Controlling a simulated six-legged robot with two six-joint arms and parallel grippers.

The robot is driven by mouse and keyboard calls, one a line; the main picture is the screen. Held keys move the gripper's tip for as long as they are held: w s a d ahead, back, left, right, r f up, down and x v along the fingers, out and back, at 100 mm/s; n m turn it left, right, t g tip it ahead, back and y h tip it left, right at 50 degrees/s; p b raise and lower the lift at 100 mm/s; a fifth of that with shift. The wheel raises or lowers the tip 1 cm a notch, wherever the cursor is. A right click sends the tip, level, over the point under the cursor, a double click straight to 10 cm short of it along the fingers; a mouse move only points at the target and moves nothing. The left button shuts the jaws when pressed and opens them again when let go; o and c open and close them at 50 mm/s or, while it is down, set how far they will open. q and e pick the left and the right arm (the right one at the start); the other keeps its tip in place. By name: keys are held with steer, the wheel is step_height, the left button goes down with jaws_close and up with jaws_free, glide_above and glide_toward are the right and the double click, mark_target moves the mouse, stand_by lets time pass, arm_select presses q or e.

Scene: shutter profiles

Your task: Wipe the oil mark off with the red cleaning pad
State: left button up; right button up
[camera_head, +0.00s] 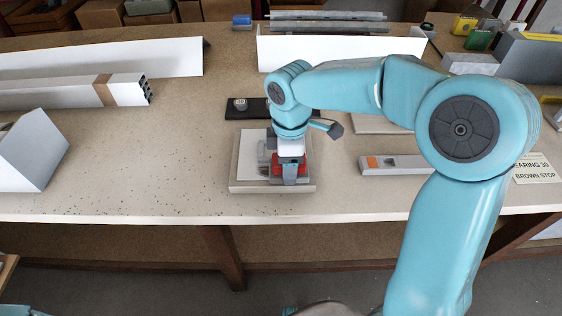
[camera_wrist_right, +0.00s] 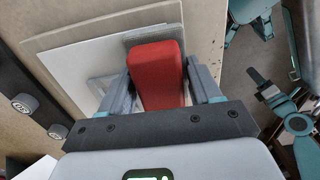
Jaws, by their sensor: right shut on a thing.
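My right gripper (camera_head: 289,174) is shut on the red cleaning pad (camera_wrist_right: 157,76), low over a pale panel (camera_head: 249,151) on a beige board. In the right wrist view the pad sits between the two fingers (camera_wrist_right: 161,82). The red of the pad (camera_head: 275,169) partly shows behind the fingers in the head view. The panel (camera_wrist_right: 82,52) also shows in the wrist view, with greyish patches near the pad. I cannot tell whether any patch is the oil mark, or whether the pad touches the panel. My left gripper does not clearly show.
A dark strip with round knobs (camera_head: 240,104) lies behind the board. A grey bar with an orange end (camera_head: 394,163) lies to the right. White profiles (camera_head: 100,58) stand at the back left. The bench is clear at the front left, with dark specks.

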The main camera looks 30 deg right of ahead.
steer(key=shift+s+d, duration=0.25)
steer(key=shift+d, duration=0.1)
steer(key=shift+w+a, duration=0.1)
steer(key=shift+w+a+f, duration=0.1)
steer(key=shift+w+a, duration=0.25)
steer(key=shift+a, duration=0.3)
steer(key=shift+w+a, duration=0.35)
steer(key=shift+a, duration=0.25)
steer(key=shift+w+a+p, duration=0.35)
steer(key=shift+a, duration=0.25)
steer(key=shift+w+a+p, duration=0.35)
steer(key=shift+a, duration=0.2)
steer(key=shift+w+a, duration=0.1)
steer(key=shift+a, duration=0.05)
